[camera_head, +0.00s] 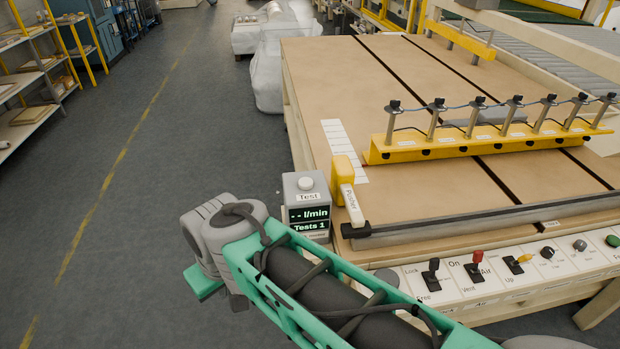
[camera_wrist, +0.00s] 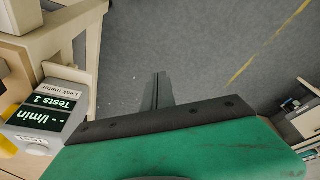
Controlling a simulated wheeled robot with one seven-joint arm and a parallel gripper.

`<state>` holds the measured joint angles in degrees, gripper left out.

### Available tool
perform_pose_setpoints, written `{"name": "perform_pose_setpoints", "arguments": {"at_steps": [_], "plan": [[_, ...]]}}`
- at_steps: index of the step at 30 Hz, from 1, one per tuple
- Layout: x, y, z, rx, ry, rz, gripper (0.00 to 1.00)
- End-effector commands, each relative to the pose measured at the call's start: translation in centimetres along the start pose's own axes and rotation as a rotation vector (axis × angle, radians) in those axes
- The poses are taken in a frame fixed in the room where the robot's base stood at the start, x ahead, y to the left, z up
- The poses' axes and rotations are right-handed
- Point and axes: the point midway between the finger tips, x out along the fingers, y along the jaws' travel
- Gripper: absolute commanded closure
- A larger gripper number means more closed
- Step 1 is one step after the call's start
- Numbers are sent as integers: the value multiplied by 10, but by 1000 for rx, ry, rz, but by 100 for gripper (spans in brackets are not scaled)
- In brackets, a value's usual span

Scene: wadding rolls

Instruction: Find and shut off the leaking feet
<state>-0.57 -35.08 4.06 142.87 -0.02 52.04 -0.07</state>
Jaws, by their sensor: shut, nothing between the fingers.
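Several metal feet (camera_head: 433,118) stand in a row on a yellow bar (camera_head: 470,149) across the table, joined by thin blue hoses. No leak is visible on any foot. A grey leak meter (camera_head: 308,208) stands at the table's front left corner, with a round Test button on top. Its display reads "- - l/min" and "Tests 1"; it also shows in the wrist view (camera_wrist: 48,110). My gripper (camera_wrist: 157,78) is shut and empty, over the floor left of the meter.
The brown table (camera_head: 340,75) has dark slots and a metal front rail (camera_head: 460,222). A yellow block with a "Pusher" label (camera_head: 345,177) is beside the meter. The front panel (camera_head: 510,275) carries Lock/Free, Air On/Vent and Up levers, knobs and a green button. Open floor lies left.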

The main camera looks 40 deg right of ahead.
Motion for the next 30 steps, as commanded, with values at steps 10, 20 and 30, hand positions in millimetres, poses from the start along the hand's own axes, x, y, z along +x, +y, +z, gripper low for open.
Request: {"name": "perform_pose_setpoints", "arguments": {"at_steps": [10,20,30], "plan": [[-28,50,-61,182,72,-41,100],[-95,240,-142,621,357,-167,100],[-125,317,-133,760,491,-212,100]]}}
